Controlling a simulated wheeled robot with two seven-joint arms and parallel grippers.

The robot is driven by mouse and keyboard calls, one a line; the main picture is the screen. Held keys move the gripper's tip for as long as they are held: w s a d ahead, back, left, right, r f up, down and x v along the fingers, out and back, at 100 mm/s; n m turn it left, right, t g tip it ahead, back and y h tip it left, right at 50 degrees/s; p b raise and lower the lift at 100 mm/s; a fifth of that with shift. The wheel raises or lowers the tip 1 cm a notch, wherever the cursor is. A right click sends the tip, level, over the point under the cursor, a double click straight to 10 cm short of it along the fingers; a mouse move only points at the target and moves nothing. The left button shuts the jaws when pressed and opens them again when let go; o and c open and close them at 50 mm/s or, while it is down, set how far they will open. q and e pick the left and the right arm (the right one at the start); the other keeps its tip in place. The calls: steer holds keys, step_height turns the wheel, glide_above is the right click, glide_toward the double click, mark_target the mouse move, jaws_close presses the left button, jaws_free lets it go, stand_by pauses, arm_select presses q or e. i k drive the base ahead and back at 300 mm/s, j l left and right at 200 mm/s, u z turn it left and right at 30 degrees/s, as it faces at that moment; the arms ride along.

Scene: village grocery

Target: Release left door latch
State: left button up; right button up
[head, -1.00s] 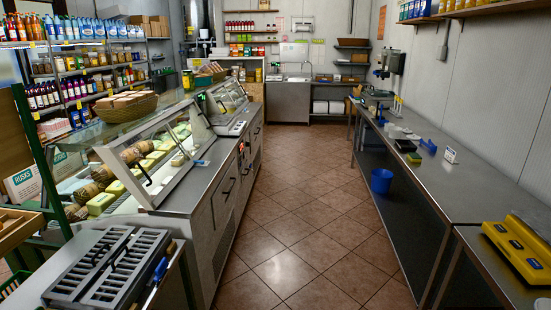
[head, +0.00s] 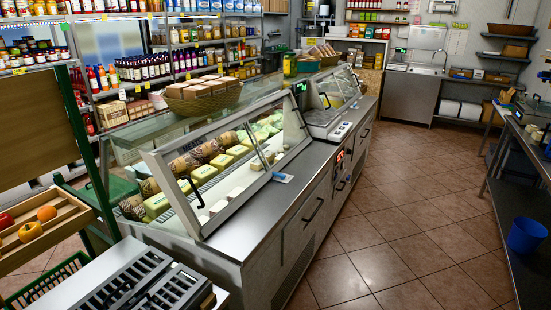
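No gripper of mine is in view. A glass-fronted deli display case (head: 165,243) stands in the middle, with cheeses and sausages inside. Its near sloping glass panels carry a black handle at the left (head: 193,192) and a second black handle farther right (head: 258,150). The steel counter below has cabinet fronts with dark bar handles, a nearer handle (head: 313,213) and a farther handle (head: 341,186). I cannot make out a latch, or tell which door is the left one.
Grey slatted racks (head: 172,291) sit on a steel surface at the bottom left. A wooden fruit shelf (head: 60,218) stands beside them. A wicker basket (head: 203,105) rests on the case. Tiled floor (head: 400,215) is clear to the right, up to a bench with a blue bucket (head: 526,236).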

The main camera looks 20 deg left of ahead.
mark_target(281, 177)
steer(key=i+u, duration=0.25)
steer(key=i, duration=0.2)
steer(key=i+l+u, duration=0.1)
steer(key=i+u, duration=0.2)
steer(key=i, duration=0.15)
steer(key=l+z, duration=0.15)
steer(key=l, duration=0.8)
steer(key=l+z, duration=0.1)
steer(key=l, duration=0.8)
steer(key=i, duration=0.05)
